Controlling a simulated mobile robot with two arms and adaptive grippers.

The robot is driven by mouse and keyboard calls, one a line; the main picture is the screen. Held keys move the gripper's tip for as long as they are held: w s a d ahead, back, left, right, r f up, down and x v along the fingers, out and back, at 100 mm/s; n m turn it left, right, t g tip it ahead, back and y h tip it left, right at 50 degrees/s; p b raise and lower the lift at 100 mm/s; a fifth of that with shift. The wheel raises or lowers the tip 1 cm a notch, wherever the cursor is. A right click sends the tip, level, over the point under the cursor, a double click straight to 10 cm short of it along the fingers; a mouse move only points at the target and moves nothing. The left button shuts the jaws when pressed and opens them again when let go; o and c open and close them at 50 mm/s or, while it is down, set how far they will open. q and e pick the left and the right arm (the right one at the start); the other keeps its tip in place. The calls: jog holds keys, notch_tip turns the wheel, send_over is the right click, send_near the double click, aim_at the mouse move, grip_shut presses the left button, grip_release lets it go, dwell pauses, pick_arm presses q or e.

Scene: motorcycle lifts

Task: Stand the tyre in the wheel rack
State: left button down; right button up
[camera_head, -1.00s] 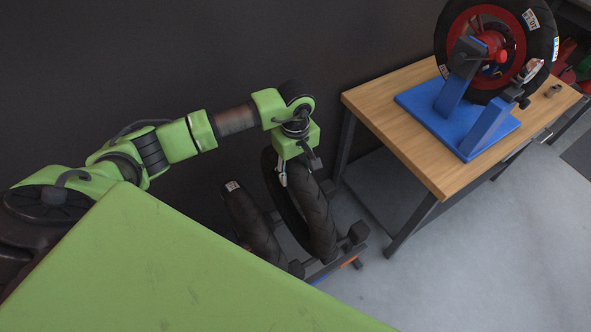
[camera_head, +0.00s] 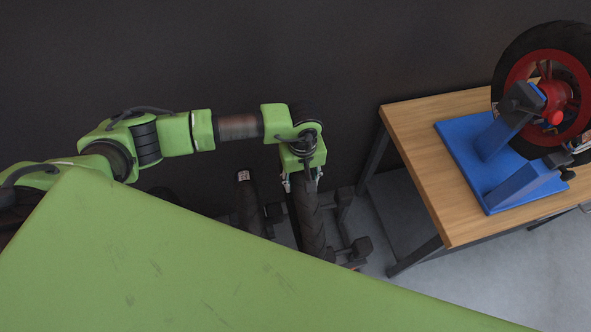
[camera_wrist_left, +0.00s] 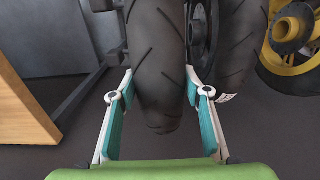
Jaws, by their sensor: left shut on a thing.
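My left gripper (camera_head: 302,182) points down and is shut on the upper part of a black tyre (camera_head: 312,228). The tyre is upright, seen nearly edge-on, over the dark wheel rack (camera_head: 360,246). In the left wrist view the gripper's fingers (camera_wrist_left: 160,78) lie on both sides of the tyre's tread (camera_wrist_left: 158,45). The tyre's foot is hidden, so I cannot tell whether it rests in the rack. My right gripper is not in view.
Another tyre with a white label (camera_head: 249,205) stands close to the left. A yellow wheel (camera_wrist_left: 292,35) shows in the left wrist view. A wooden table (camera_head: 425,150) with a blue stand (camera_head: 475,165) and red-rimmed wheel (camera_head: 515,70) is at right. A dark wall is behind.

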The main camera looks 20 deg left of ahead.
pick_arm(q)
jog(key=shift+f, duration=0.25)
jog(key=shift+f+b, duration=0.4)
jog(key=shift+b, duration=0.05)
jog(key=shift+f+b, duration=0.3)
jog(key=shift+f, duration=0.2)
jog(key=shift+f+b, duration=0.4)
jog(key=shift+f, duration=0.3)
notch_tip(320, 180, down, 11)
jog(key=b, duration=0.8)
jog(key=shift+f+b, duration=0.2)
jog(key=shift+b, duration=0.2)
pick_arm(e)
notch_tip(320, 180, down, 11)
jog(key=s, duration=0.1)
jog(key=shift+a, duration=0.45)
pick_arm(q)
jog(key=shift+f+b, duration=0.5)
jog(key=shift+b, duration=0.15)
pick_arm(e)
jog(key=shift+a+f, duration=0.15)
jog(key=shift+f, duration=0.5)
